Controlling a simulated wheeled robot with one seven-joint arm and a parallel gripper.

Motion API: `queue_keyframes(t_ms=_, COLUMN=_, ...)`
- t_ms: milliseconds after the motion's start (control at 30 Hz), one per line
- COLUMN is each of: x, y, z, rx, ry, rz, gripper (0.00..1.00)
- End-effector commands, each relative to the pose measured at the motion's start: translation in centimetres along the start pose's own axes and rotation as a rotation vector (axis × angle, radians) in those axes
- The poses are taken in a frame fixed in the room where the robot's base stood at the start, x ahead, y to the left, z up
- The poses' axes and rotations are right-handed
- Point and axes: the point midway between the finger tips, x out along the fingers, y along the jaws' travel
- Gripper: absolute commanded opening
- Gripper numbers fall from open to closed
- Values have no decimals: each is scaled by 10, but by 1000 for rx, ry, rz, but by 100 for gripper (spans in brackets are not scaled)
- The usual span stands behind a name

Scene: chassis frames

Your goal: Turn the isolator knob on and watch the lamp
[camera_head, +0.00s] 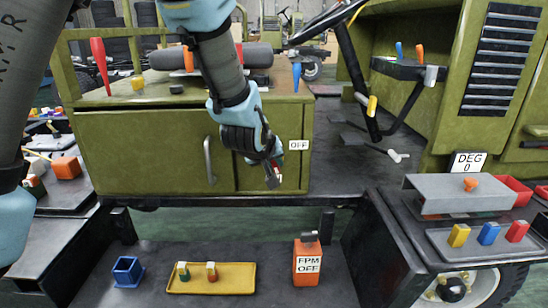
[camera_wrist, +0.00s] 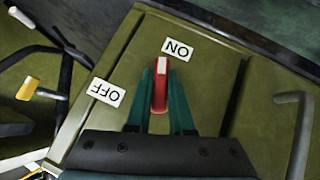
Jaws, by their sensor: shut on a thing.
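The red isolator knob (camera_wrist: 159,97) is on the olive cabinet door (camera_wrist: 206,104). Its white-marked end points to the ON label (camera_wrist: 177,49). The OFF label (camera_wrist: 106,93) is to its left in the wrist view. My gripper (camera_wrist: 161,76) is shut on the knob, with one teal finger on each side. In the head view my gripper (camera_head: 271,176) is at the right part of the cabinet front, below the OFF label (camera_head: 299,145), and mostly hides the knob. I cannot pick out the lamp with certainty.
A cabinet handle (camera_head: 208,159) stands out left of my gripper. A grey tray (camera_head: 456,243) with coloured blocks is at the right.

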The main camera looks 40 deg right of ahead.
Motion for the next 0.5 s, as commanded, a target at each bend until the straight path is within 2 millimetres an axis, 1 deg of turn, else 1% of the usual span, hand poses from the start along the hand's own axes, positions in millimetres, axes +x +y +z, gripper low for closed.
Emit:
queue_keyframes(t_ms=33, x=-5, y=6, z=-2, rx=32, ry=-4, rz=-25, gripper=0)
queue_keyframes(t_ms=300, x=-5, y=4, z=-4, rx=154, ry=-2, rz=-149, gripper=0)
queue_keyframes(t_ms=500, x=-4, y=3, z=-4, rx=213, ry=0, rz=-209, gripper=0)
